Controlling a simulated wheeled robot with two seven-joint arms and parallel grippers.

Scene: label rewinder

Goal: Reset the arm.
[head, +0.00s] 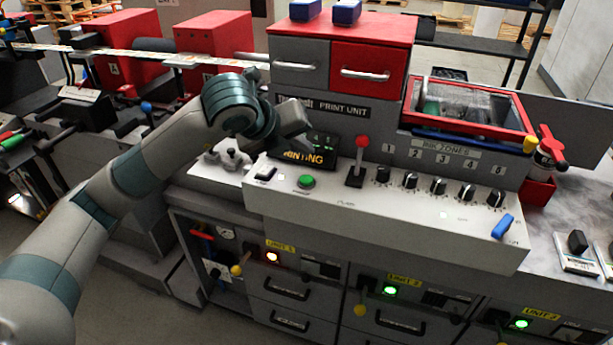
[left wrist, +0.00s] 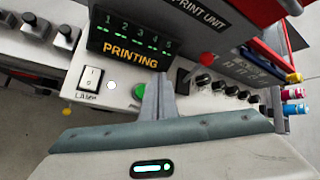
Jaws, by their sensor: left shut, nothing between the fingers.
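My left arm reaches in from the left in the head view, and its gripper (head: 303,143) hangs in front of the print unit, near the display and above the control panel. The fingers are shut with nothing between them; they also show together in the left wrist view (left wrist: 158,98). The display (head: 303,155) reads "PRINTING" and is partly covered by the gripper in the head view; it shows more fully in the left wrist view (left wrist: 130,42). My right gripper is in neither view.
The white control panel (head: 400,215) carries a green button (head: 306,181), a red-topped lever (head: 361,157), a lamp switch (left wrist: 91,79) and a row of several knobs. A red-rimmed ink tray (head: 470,110) is at the right. Red boxes (head: 215,45) stand at the back left.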

